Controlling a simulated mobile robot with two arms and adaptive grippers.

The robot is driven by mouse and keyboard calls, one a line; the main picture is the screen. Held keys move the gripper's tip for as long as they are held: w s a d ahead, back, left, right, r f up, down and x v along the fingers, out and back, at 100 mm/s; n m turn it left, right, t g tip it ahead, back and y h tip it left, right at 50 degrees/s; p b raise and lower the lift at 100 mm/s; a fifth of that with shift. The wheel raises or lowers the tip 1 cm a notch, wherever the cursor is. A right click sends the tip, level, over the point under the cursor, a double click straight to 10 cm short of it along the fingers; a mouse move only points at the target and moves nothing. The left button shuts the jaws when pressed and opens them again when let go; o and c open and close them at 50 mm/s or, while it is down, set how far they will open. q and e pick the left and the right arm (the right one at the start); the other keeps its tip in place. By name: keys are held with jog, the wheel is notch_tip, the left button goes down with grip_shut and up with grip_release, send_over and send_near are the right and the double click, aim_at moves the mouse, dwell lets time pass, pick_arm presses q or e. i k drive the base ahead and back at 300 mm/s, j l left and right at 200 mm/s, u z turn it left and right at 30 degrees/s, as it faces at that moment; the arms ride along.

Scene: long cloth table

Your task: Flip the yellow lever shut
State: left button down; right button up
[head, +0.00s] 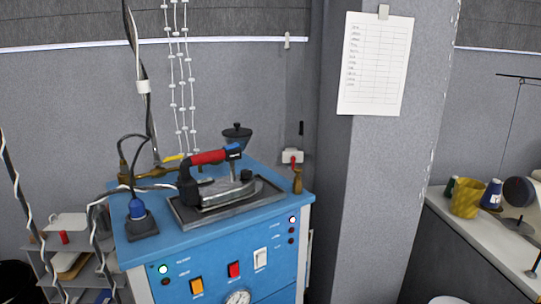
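A small yellow lever (175,157) shows at the back left of the blue steam station (265,212), above a brass fitting (150,172). It lies nearly level, its outer end toward the iron. It is small here, and I cannot tell its exact setting. A steam iron (215,190) with a red and black handle rests on a dark tray to the right of the lever. Neither of my grippers is in view.
A brass valve with a red handle (292,157) stands at the station's back right corner. Cables hang at the left, one into a blue plug (137,208). A grey pillar (385,200) stands right of the station. A counter (480,235) holds a yellow cup and thread spools.

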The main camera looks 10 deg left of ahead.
aim_at(167, 160)
jog(key=i+j, duration=0.15)
jog(key=j, duration=0.45)
jog(key=i+j+z, duration=0.1)
jog(key=j, duration=0.5)
jog(key=i+j, duration=0.1)
jog(key=j, duration=0.55)
jog(key=i+j+z, duration=0.1)
jog(key=j, duration=0.5)
